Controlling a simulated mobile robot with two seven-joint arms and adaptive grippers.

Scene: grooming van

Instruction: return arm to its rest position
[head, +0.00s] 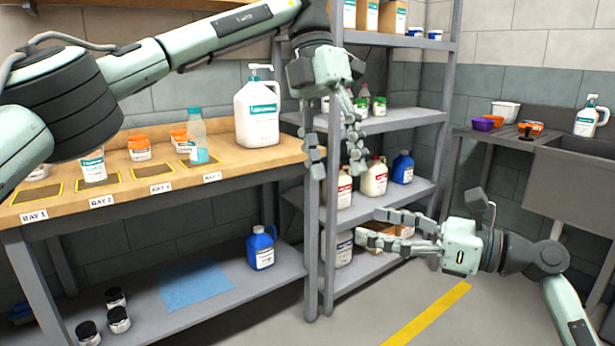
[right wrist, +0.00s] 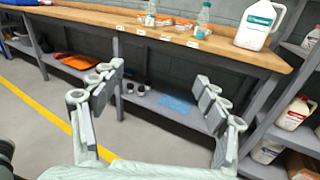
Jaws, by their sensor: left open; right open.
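My left gripper (head: 336,150) hangs fingers down in front of the shelf rack, right of the workbench's end. It is open and empty. My right gripper (head: 385,232) is lower right in the head view, its fingers pointing left in front of the rack's lower shelves. It is open with nothing between the fingers, which also show in the right wrist view (right wrist: 160,105). Both grippers are apart from the bottles behind them, as far as I can tell.
The workbench (head: 235,169) carries a large white pump jug (head: 257,112), a clear blue-capped bottle (head: 197,138) and orange-lidded jars. A blue jug (head: 261,248) stands on its lower shelf. The rack (head: 412,118) holds bottles. A sink (head: 575,170) is at right. Floor (head: 365,315) is clear.

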